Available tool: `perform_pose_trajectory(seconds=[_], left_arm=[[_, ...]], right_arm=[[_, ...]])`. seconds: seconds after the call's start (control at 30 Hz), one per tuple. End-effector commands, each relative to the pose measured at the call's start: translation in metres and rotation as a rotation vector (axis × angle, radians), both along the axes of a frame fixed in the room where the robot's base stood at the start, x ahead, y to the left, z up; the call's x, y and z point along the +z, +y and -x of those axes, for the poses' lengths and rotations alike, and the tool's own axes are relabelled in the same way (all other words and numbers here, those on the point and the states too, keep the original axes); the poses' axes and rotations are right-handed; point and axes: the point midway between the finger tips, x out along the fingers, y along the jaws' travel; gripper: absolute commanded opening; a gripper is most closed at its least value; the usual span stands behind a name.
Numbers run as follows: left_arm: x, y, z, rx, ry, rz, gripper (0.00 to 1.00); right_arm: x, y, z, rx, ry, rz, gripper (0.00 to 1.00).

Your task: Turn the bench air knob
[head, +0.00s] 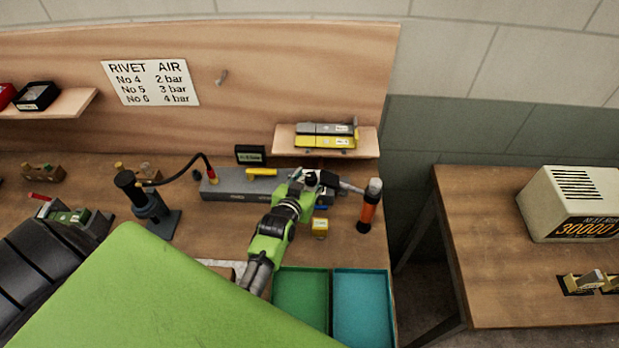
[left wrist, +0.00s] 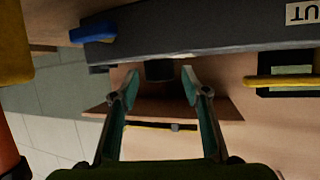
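A long grey bench air block (head: 235,184) lies along the back of the bench, with a yellow lever (head: 262,172) on top. My left gripper (head: 314,181) is at its right part and hides what lies behind it there. In the left wrist view, a short dark knob (left wrist: 160,70) sticks out from the grey block (left wrist: 200,35). My left gripper (left wrist: 158,76) is open, with its two fingertips on either side of the knob and gaps visible. A blue handle (left wrist: 93,33) shows beside it. My right gripper is out of view.
An orange-handled tool (head: 368,213) stands close right of the gripper; a small yellow block (head: 320,228) sits in front. A shelf (head: 366,145) with grey and yellow pieces hangs above. A black gooseneck stand (head: 151,207) is left; green (head: 300,290) and teal (head: 362,300) trays are in front.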

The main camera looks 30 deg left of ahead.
Motion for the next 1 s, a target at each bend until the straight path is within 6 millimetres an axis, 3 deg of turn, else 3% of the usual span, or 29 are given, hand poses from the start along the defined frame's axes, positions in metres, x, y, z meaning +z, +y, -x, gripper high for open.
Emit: perform_pose_trajectory(seconds=[0.27,0.7,1.0], left_arm=[[0.002,-0.002,0.009,-0.001,0.002,0.001,0.42],[0.033,-0.015,0.083,0.000,0.003,0.000,0.42],[0.045,-0.019,0.109,0.000,0.002,0.000,0.42]], right_arm=[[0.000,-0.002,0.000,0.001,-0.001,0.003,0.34],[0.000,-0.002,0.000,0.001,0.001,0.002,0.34],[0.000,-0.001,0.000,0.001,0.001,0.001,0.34]])
